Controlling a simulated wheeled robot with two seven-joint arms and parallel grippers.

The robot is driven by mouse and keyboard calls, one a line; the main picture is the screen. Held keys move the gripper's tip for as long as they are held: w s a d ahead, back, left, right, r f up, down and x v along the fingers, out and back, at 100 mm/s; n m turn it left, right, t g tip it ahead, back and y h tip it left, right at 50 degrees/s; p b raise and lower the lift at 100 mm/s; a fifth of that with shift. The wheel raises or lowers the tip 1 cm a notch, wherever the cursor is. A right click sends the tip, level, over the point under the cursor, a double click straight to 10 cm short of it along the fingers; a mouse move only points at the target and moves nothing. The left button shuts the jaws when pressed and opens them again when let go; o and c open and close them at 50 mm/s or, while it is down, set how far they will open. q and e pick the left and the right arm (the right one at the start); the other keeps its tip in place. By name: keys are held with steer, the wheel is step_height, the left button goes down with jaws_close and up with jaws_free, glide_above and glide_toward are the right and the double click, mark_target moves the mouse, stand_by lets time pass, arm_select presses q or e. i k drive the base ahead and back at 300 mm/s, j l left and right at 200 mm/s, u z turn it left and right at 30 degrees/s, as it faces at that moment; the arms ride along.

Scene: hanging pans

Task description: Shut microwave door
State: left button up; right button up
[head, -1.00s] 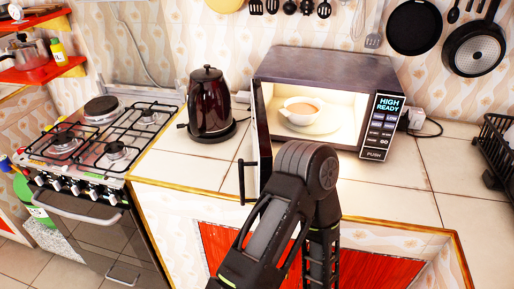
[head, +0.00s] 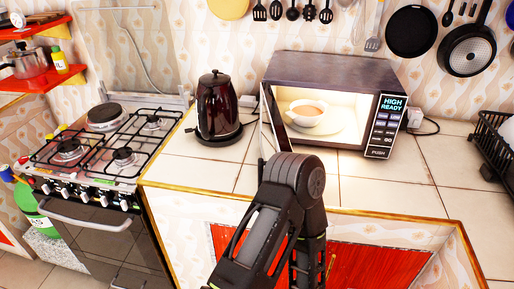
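The microwave (head: 330,70) stands on the tiled counter with its lit cavity open to view and its panel reading "HIGH READY". Its door (head: 264,130) hangs open at the left side, seen nearly edge-on; its lower part and handle are mostly hidden behind my arm. A white cup (head: 304,116) with a brown drink sits on the plate inside. One black arm of mine rises from the bottom middle, its bent joint in front of the counter edge just below the door. Neither gripper's fingertips show, so contact with the door cannot be told.
A dark red kettle (head: 218,108) stands on the counter left of the microwave. A gas stove (head: 98,150) is at the left. A black dish rack (head: 492,140) is at the right. Counter tiles between kettle and microwave front are clear.

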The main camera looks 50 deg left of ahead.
mark_target(272, 125)
steer(key=i+j+u, duration=0.1)
steer(key=j+u, duration=0.3)
steer(key=i+j+u, duration=0.15)
steer(key=u, duration=0.25)
steer(key=i+j+u, duration=0.2)
steer(key=j+u, duration=0.25)
steer(key=l, duration=0.1)
